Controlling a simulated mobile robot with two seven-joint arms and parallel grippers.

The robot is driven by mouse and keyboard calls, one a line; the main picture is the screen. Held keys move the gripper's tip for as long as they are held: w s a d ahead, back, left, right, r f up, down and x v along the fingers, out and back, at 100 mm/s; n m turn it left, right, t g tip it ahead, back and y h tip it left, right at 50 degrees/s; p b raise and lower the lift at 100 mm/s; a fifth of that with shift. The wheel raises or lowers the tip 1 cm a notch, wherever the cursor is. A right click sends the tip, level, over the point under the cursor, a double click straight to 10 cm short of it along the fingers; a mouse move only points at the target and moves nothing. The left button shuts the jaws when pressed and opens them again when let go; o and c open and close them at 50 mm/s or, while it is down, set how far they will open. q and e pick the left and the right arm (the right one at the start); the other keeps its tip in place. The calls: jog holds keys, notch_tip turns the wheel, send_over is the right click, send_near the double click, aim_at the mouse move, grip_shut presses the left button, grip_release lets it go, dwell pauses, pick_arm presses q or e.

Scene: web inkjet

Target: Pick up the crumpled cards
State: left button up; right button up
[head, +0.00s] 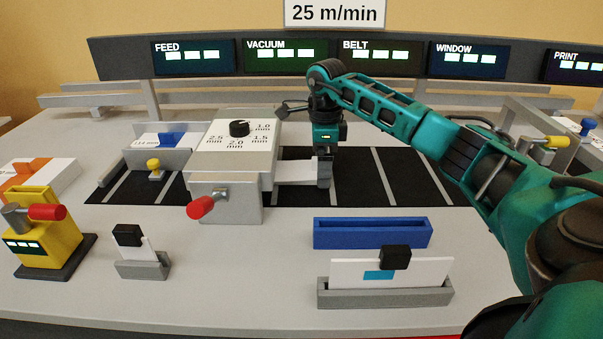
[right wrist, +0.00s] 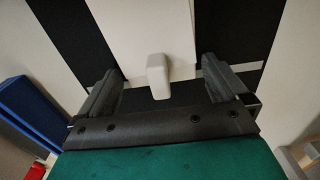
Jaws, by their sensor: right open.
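My right gripper (head: 324,179) points down at the right side of the grey machine in the middle of the table, over the black belt. In the right wrist view its two jaws (right wrist: 159,74) are apart. A small pale grey piece (right wrist: 158,78) shows between them, touching neither; I cannot tell whether it is the crumpled cards. It lies at the end of a flat white panel (right wrist: 142,35). In the head view a pale flat piece (head: 297,173) sticks out from the machine to the gripper. My left gripper is out of view.
The grey machine (head: 232,185) has a black knob and red handle. A blue tray (head: 372,234) and a grey holder with a white card (head: 385,292) stand in front. A small card holder (head: 143,267) and yellow device (head: 35,235) stand left. Bare table lies between.

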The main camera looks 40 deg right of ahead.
jog(key=shift+r, duration=0.1)
jog(key=c, duration=0.9)
jog(key=shift+o, duration=0.2)
